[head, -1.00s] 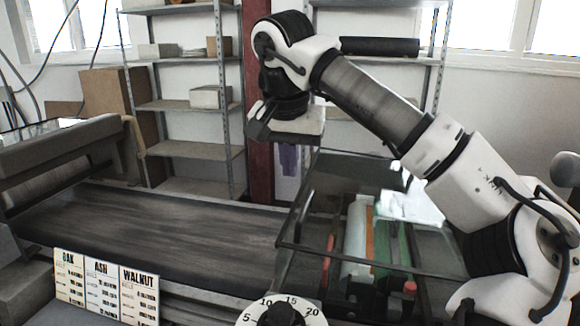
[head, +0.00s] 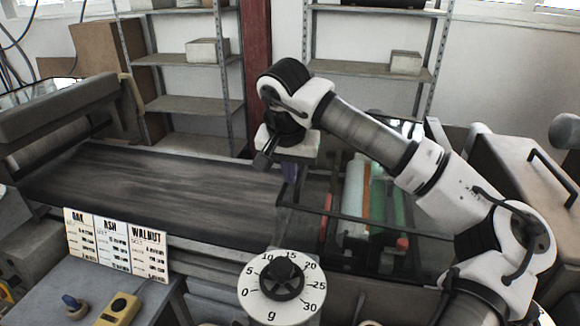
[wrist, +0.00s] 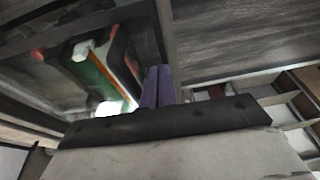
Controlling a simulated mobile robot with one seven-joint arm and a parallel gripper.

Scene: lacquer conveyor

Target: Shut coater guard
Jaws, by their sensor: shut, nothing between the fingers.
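The coater guard (head: 320,213), a see-through cover with a dark frame, stands over the coater right of the belt. Its front bar crosses in front of the coater rollers (head: 355,190); I cannot tell how far open it is. My gripper (head: 290,172) points down at the guard's left side, its purple fingers shut and empty. My arm hides part of the guard's back. In the wrist view the purple fingers (wrist: 158,88) lie close to a dark frame bar; contact is unclear. The green and white rollers (wrist: 95,70) show left of them.
The dark conveyor belt (head: 180,195) runs left. A numbered dial (head: 282,287) is in front of the guard, with wood setting cards (head: 115,243) and a yellow button box (head: 118,308) to its left. Metal shelves (head: 190,104) stand behind.

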